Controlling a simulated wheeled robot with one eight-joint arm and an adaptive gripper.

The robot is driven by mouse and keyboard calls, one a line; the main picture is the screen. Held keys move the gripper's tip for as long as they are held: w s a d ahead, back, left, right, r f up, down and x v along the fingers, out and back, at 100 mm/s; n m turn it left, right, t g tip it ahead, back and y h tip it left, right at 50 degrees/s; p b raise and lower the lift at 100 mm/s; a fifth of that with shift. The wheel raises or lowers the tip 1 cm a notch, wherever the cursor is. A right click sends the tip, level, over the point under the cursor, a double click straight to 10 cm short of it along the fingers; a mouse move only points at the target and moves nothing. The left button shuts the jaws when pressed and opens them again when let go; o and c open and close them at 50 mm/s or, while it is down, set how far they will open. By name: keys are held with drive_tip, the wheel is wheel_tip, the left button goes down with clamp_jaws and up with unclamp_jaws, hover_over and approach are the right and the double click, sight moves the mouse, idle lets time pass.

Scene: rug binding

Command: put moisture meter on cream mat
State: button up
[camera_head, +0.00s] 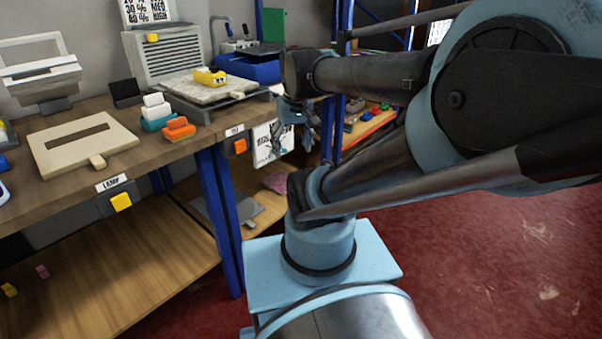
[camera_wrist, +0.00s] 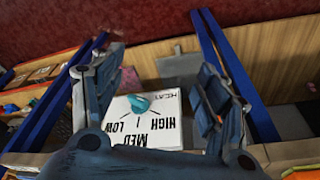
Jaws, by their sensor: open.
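A small yellow device with a dark display (camera_head: 210,76), which looks like the moisture meter, lies on a flat cream mat (camera_head: 187,91). The mat rests on a grey plate at the back of the bench. My gripper (camera_head: 297,132) is beyond the bench's right end, in front of a white dial panel and apart from the device. In the wrist view my gripper (camera_wrist: 160,68) is open, its two fingers spread with nothing held between them. Neither the device nor the mat can be made out in the wrist view.
The white dial panel (camera_wrist: 165,125) with LOW, MED and HIGH marks and a teal knob (camera_wrist: 139,104) faces my gripper. A slotted board (camera_head: 60,160), orange block (camera_head: 179,128) and grey vented box (camera_head: 166,57) are on the bench. Blue posts (camera_head: 217,215) stand close by.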

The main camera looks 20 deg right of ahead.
drive_tip(key=s+d+f+m, duration=0.1)
drive_tip(key=s+f, duration=0.4)
drive_tip(key=f, duration=0.1)
drive_tip(key=shift+s+d+f, duration=0.3)
drive_tip(key=shift+s+f, duration=0.05)
drive_tip(key=shift+f, duration=0.05)
drive_tip(key=shift+w+f+g, duration=0.2)
drive_tip(key=shift+w+g, duration=0.1)
drive_tip(key=shift+w, duration=0.2)
idle(0.9)
